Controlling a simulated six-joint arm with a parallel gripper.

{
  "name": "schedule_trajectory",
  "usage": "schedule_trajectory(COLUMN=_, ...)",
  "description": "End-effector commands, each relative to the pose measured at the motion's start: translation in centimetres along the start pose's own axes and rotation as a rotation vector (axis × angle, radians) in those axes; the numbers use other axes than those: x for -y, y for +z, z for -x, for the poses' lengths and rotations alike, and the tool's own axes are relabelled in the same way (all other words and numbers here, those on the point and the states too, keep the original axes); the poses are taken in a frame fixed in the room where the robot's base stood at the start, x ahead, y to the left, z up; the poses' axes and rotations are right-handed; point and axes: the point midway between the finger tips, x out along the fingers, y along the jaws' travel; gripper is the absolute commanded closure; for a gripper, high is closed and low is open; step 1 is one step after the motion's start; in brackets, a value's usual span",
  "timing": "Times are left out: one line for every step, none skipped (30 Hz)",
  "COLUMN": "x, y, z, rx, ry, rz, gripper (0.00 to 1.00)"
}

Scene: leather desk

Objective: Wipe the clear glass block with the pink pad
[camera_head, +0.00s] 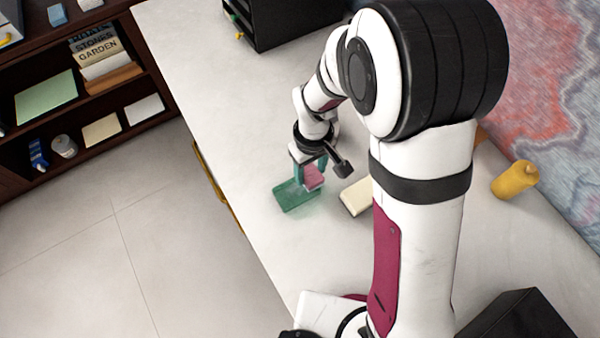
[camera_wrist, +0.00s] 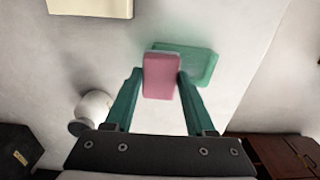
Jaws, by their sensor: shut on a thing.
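The pink pad (camera_head: 313,177) is held between the green fingers of my gripper (camera_head: 309,172), and it also shows in the wrist view (camera_wrist: 161,76). My gripper (camera_wrist: 160,82) is shut on its sides. The glass block (camera_head: 294,197) looks like a flat, see-through green slab lying on the desk; it also shows in the wrist view (camera_wrist: 203,66). The pad overlaps part of the slab in both views, and hides that part. I cannot tell whether the pad touches it.
A cream block (camera_head: 356,197) lies on the desk right of the slab. A yellow bottle (camera_head: 514,181) stands farther right near the wall. Black boxes are at the back (camera_head: 290,22) and lower right (camera_head: 517,318). The desk's left edge is near the slab; the desk behind is clear.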

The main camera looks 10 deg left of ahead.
Motion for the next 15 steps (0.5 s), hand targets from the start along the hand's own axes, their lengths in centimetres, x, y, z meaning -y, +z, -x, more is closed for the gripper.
schedule_trajectory(x=0.6, y=0.0, z=0.0, rx=0.0, ry=0.0, rz=0.003, gripper=0.89)
schedule_trajectory(x=0.8, y=-0.1, z=0.0, rx=0.0, ry=0.0, rz=0.003, gripper=0.89)
schedule_trajectory(x=1.2, y=-0.1, z=0.0, rx=0.0, ry=0.0, rz=0.003, gripper=0.89)
schedule_trajectory(x=1.5, y=-0.1, z=0.0, rx=0.0, ry=0.0, rz=0.003, gripper=0.89)
schedule_trajectory(x=1.8, y=-0.1, z=0.0, rx=0.001, ry=0.0, rz=0.003, gripper=0.89)
schedule_trajectory(x=2.1, y=-0.1, z=0.0, rx=0.001, ry=-0.001, rz=0.002, gripper=0.89)
schedule_trajectory(x=2.4, y=-0.1, z=0.0, rx=0.001, ry=0.0, rz=0.003, gripper=0.89)
schedule_trajectory(x=2.7, y=-0.1, z=0.0, rx=0.0, ry=0.0, rz=0.003, gripper=0.89)
schedule_trajectory(x=3.0, y=-0.1, z=0.0, rx=0.0, ry=0.0, rz=0.003, gripper=0.89)
schedule_trajectory(x=3.3, y=-0.1, z=0.0, rx=0.0, ry=0.0, rz=0.003, gripper=0.89)
schedule_trajectory(x=3.6, y=-0.2, z=0.0, rx=0.0, ry=0.0, rz=0.003, gripper=0.89)
schedule_trajectory(x=4.0, y=-0.2, z=0.0, rx=-0.001, ry=0.0, rz=0.003, gripper=0.89)
schedule_trajectory(x=4.2, y=-0.2, z=0.0, rx=-0.001, ry=0.0, rz=0.002, gripper=0.89)
schedule_trajectory(x=4.5, y=-0.2, z=0.0, rx=-0.001, ry=0.0, rz=0.003, gripper=0.89)
schedule_trajectory(x=4.9, y=-0.2, z=0.0, rx=-0.001, ry=0.0, rz=0.003, gripper=0.89)
